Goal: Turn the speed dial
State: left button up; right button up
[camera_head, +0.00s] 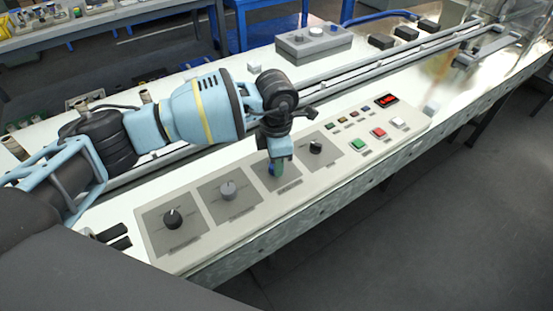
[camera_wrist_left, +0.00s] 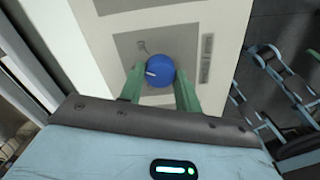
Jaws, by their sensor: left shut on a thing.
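A beige control panel (camera_head: 215,222) holds a row of dials on grey square plates. My left gripper (camera_head: 277,168) is over the third plate from the left, pointing down. In the left wrist view, its green fingers stand on either side of a round blue dial (camera_wrist_left: 160,70) with a white pointer mark, and are shut on it. The mark points to the left in that view. In the head view the blue dial (camera_head: 272,169) is mostly hidden by the gripper. The plate labels are too small to read, so I cannot tell which dial is marked speed.
A black dial (camera_head: 173,218) and a grey dial (camera_head: 228,190) sit left of the gripper, another black dial (camera_head: 316,147) right. Farther right are a green button (camera_head: 359,145), a red button (camera_head: 379,132) and a red-lit display (camera_head: 387,99). A metal rail runs behind the panel.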

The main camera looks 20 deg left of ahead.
pick_arm(q)
jog(key=m+b, duration=0.1)
jog(key=m, duration=0.5)
jog(key=shift+f, duration=0.1)
jog(key=shift+m, duration=0.3)
dwell(0.3)
jog(key=o, duration=1)
jog(key=shift+r, duration=4)
jog(key=shift+f, duration=0.1)
